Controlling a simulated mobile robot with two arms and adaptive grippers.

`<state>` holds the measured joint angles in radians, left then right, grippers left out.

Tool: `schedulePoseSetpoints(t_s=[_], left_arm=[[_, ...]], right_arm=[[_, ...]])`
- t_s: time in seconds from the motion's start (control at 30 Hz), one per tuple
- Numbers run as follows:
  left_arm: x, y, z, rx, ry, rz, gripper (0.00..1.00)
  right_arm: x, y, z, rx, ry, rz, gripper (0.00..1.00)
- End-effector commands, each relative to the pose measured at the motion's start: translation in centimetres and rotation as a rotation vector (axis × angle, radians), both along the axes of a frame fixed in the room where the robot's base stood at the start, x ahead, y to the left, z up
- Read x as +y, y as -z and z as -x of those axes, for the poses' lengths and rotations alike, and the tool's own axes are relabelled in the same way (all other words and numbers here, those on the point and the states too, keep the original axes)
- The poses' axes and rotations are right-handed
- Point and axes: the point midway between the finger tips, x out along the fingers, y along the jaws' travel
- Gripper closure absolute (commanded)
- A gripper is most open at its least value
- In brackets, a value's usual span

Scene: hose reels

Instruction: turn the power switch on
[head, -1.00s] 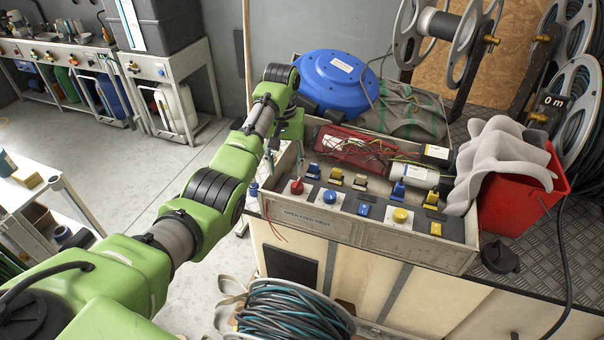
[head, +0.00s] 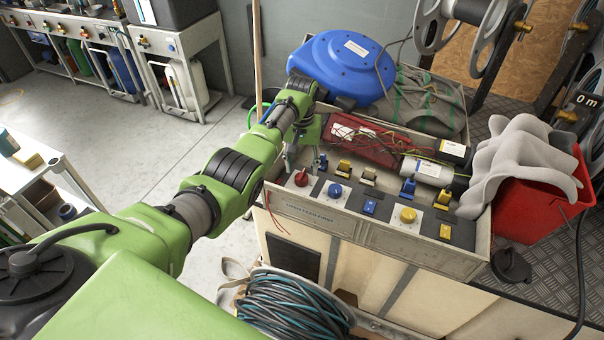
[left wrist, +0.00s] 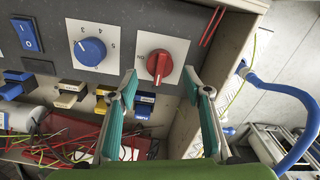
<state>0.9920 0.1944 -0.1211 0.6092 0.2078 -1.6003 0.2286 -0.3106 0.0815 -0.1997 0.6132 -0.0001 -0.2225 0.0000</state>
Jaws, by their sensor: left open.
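The control box panel (head: 390,221) carries a row of knobs and switches. At its left end is a red rotary knob (head: 301,178), seen in the left wrist view (left wrist: 158,66) on a white plate with an upside-down ON mark. Its ridge stands nearly upright in that view. My left gripper (left wrist: 161,80) is open, with one teal-padded finger on each side just below the red knob. I cannot tell if they touch it. In the head view my left gripper (head: 299,158) is just behind the knob, partly hidden by my arm. My right gripper is not in view.
A blue numbered dial (left wrist: 90,51) and a blue rocker switch (left wrist: 27,35) sit beside the red knob. Yellow and blue levers and loose wires (left wrist: 82,138) lie behind the panel. A blue reel (head: 342,69) and a red bin (head: 549,202) stand nearby.

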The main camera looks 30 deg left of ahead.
Motion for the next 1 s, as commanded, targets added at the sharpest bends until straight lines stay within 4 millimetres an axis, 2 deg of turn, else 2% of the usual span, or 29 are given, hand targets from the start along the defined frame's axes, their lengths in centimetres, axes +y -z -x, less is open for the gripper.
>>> schedulePoseSetpoints(t_s=[0.1, 0.2, 0.37, 0.63, 0.67, 0.7, 0.8, 1.0], left_arm=[[0.0, 2.2, 0.0, 0.002, 0.001, 0.001, 0.55], [0.0, 3.2, 0.0, 0.001, 0.001, 0.0, 0.55], [-0.1, 4.0, 0.0, -0.001, 0.002, 0.0, 0.55], [0.0, 4.1, 0.0, -0.001, 0.002, 0.0, 0.55], [-0.1, 4.1, 0.0, -0.001, 0.002, 0.0, 0.6], [-0.1, 4.0, 0.0, -0.001, 0.002, 0.0, 0.71], [-0.1, 4.0, 0.0, -0.001, 0.002, 0.0, 0.94], [-0.1, 4.1, 0.0, -0.001, 0.005, 0.001, 0.94]], right_arm=[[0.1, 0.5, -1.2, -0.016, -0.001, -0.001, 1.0], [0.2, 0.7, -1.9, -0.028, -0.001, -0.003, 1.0], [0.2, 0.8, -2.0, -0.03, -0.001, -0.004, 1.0], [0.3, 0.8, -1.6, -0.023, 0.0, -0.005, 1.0], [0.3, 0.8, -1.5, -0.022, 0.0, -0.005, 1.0], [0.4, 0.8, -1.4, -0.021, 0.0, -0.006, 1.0], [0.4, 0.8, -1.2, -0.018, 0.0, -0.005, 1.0], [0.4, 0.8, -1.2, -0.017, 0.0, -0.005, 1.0]])
